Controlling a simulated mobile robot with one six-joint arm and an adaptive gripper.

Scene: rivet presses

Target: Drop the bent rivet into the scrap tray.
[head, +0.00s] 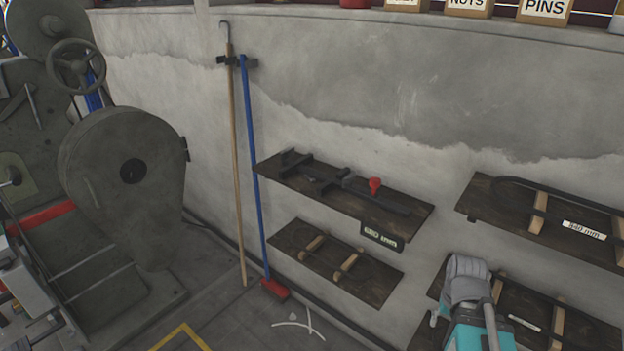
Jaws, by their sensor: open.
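I see no bent rivet and no scrap tray in the head view. My gripper does not show in this view either, so I cannot see what is near it.
A large grey machine (125,185) with a handwheel stands at left. A wooden pole (236,170) and a blue-handled broom (255,170) lean on the wall. Wall shelves (290,180) hold dark parts. A teal and grey object (470,335) stands at bottom right. Some floor (235,315) is clear.

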